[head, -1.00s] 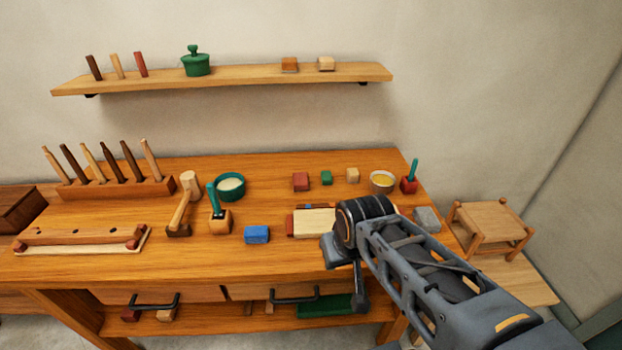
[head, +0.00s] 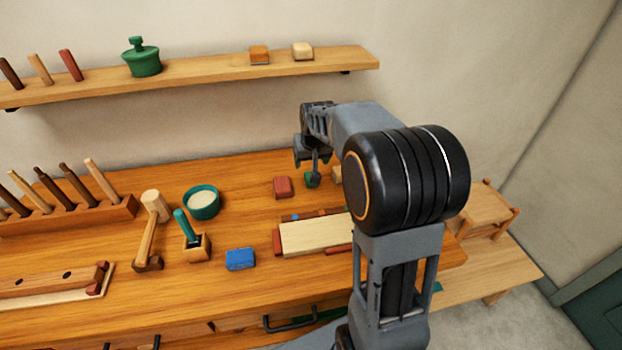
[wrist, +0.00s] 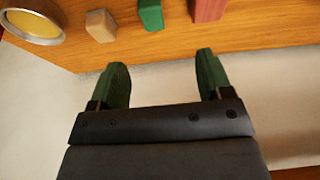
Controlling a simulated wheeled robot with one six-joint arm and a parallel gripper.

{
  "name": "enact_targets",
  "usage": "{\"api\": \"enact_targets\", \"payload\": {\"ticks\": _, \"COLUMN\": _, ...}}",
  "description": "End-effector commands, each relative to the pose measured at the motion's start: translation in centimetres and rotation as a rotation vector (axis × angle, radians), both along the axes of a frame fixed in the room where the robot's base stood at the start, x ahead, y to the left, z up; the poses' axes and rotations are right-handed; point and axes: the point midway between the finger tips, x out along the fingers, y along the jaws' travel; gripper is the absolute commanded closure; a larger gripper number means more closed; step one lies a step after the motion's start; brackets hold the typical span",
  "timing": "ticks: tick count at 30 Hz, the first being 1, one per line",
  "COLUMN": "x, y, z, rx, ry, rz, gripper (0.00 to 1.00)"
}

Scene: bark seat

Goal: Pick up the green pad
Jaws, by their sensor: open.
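The green pad (head: 311,180) is a small green block on the back part of the wooden bench, between a red block (head: 283,187) and a pale wood block (head: 337,174). My gripper (head: 314,162) is just above it in the head view and partly covers it. In the wrist view the green pad (wrist: 150,15) is at the top edge, beyond the fingertips and cut off by the frame. My gripper's two green-tipped fingers (wrist: 163,62) are spread apart with nothing between them.
In the wrist view the red block (wrist: 208,9) and wood block (wrist: 101,25) flank the pad, and a yellow-filled bowl (wrist: 33,25) is at left. A shelf (head: 210,76) runs above the bench. A pale board (head: 312,238) and a blue block (head: 240,259) lie nearer the front.

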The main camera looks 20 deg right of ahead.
Motion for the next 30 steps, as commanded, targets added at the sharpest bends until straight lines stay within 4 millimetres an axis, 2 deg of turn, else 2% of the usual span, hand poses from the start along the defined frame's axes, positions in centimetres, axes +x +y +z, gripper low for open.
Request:
{"api": "enact_targets", "payload": {"ticks": 3, "x": 1.7, "y": -1.2, "z": -1.1, "rx": 0.000, "ry": -0.003, "rz": -0.016, "gripper": 0.28}}
{"api": "enact_targets", "payload": {"ticks": 12, "x": 4.0, "y": -2.0, "z": -5.9, "rx": -0.002, "ry": -0.004, "rz": -0.022, "gripper": 0.28}}
{"api": "enact_targets", "payload": {"ticks": 18, "x": 5.0, "y": -2.2, "z": -8.2, "rx": -0.001, "ry": -0.005, "rz": -0.023, "gripper": 0.28}}
{"api": "enact_targets", "payload": {"ticks": 26, "x": 5.5, "y": -2.5, "z": -9.5, "rx": -0.001, "ry": -0.005, "rz": -0.023, "gripper": 0.28}}
{"api": "enact_targets", "payload": {"ticks": 30, "x": 6.0, "y": -2.9, "z": -11.3, "rx": -0.001, "ry": -0.003, "rz": -0.024, "gripper": 0.28}}
